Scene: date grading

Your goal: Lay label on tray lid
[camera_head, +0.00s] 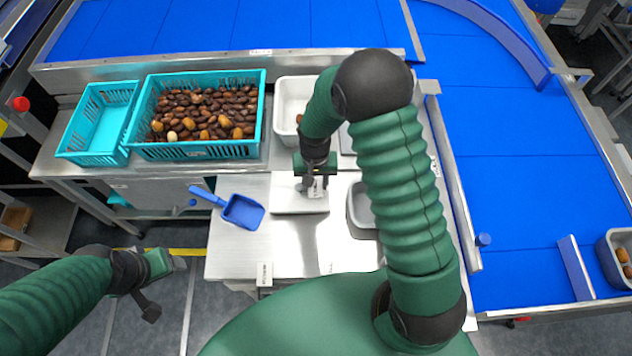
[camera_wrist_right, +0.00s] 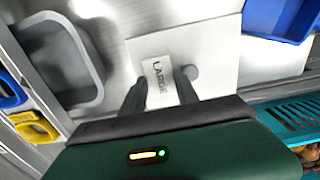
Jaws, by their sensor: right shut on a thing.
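The white tray lid (camera_head: 290,207) lies on the steel table in front of me. It is the pale flat square (camera_wrist_right: 215,55) in the right wrist view. My right gripper (camera_head: 313,190) is over the lid, pointing down, and shut on a small white label (camera_wrist_right: 158,82) reading "LARGE". The label's printed face shows between the two dark fingers (camera_wrist_right: 157,88). I cannot tell whether the label touches the lid. My left gripper (camera_head: 158,275) hangs left of the table, away from the lid; its jaw gap is unclear.
A blue scoop (camera_head: 242,211) lies left of the lid. A grey tray (camera_head: 357,209) is to the right, partly behind my right arm. Behind are a teal crate of dates (camera_head: 196,151), an emptier teal crate (camera_head: 92,158) and a white bin (camera_head: 292,92). Blue conveyors border the table.

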